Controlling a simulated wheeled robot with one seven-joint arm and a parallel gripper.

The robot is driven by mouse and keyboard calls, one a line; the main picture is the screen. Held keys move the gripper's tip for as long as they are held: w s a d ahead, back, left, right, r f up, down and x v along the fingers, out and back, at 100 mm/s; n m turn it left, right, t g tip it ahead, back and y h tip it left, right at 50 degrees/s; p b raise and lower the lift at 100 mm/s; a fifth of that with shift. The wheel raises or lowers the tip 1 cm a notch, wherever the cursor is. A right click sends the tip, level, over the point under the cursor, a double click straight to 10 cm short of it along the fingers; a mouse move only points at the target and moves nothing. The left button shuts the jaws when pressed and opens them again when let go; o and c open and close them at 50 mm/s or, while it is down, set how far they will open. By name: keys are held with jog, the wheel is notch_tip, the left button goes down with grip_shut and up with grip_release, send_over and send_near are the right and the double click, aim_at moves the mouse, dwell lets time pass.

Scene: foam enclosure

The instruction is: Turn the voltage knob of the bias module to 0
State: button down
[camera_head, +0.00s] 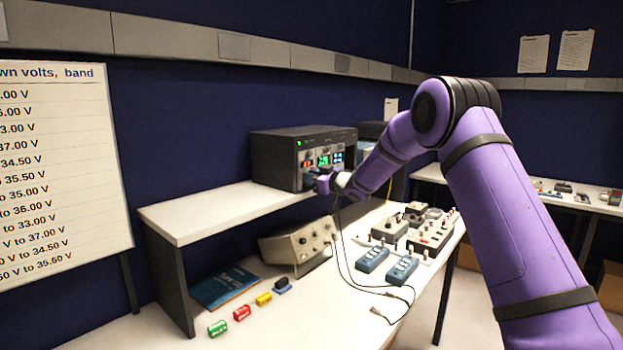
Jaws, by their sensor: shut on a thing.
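The bias module appears to be the black box (285,150) on the raised white shelf, with lit red, green and cyan readouts on its front. My gripper (318,183) is at the lower part of that front panel, at the end of my purple arm. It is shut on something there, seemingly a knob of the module. The knob and the fingertips are too small and too covered by my wrist to make out, so the knob's setting cannot be read. The readout digits are too small to read.
A beige instrument (297,244) sits below the shelf (205,214). Blue meters (372,259), black cables, colored cylinders (242,312) and a blue book (223,287) lie on the bench. A whiteboard (60,160) listing voltages stands at left. A side table (560,195) is at right.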

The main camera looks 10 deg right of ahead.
jog(key=c, duration=1.1)
grip_release()
jog(key=shift+o, duration=0.2)
jog(key=v, duration=1.1)
jog(key=shift+w, duration=0.1)
